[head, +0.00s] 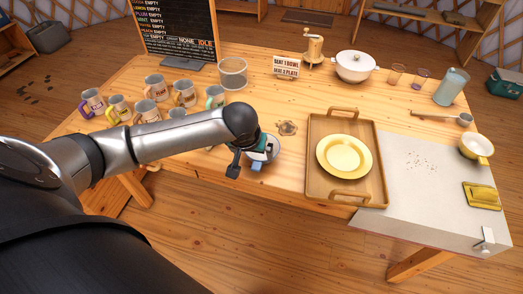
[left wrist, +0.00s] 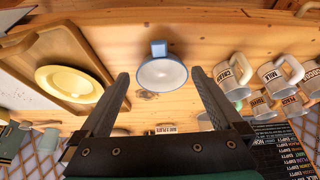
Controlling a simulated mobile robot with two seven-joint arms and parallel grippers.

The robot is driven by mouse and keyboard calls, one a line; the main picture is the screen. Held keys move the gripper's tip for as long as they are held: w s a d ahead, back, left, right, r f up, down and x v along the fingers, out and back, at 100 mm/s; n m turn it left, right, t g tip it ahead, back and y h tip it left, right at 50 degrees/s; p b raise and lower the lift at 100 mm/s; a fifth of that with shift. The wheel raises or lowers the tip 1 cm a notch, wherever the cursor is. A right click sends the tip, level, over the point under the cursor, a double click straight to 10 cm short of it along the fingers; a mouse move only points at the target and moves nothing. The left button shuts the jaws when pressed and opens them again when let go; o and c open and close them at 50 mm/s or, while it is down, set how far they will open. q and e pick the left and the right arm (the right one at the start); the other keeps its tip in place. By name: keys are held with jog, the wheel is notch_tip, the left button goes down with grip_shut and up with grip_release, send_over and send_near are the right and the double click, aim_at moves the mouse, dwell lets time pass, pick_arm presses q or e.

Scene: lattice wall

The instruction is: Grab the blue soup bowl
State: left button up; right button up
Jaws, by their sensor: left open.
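The blue soup bowl (head: 267,153) is a white bowl with a blue rim and a blue handle. It stands on the wooden table left of the tray, partly hidden by my left gripper (head: 243,162). In the left wrist view the bowl (left wrist: 162,75) shows whole, its handle pointing to the top of the picture. My left gripper (left wrist: 158,82) is open and empty, its two fingers either side of the bowl in that picture. I cannot tell whether a finger touches it. My right gripper is not in view.
A wooden tray (head: 315,175) with a yellow plate (head: 344,157) is to the right. A yellow bowl (head: 477,148) is far right.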

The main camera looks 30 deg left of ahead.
aim_at(258, 161)
pick_arm(q)
jog(key=b+x, duration=0.2)
jog(key=x, duration=0.5)
jog(key=shift+w+b+x, duration=0.15)
jog(key=shift+b+x, duration=0.4)
jog(key=shift+x, duration=0.75)
jog(key=shift+w+b+x, duration=0.1)
jog(key=shift+b+x, duration=0.45)
jog(key=shift+x, duration=0.75)
jog(key=shift+r, duration=0.15)
grip_shut()
jog(key=shift+w, duration=0.1)
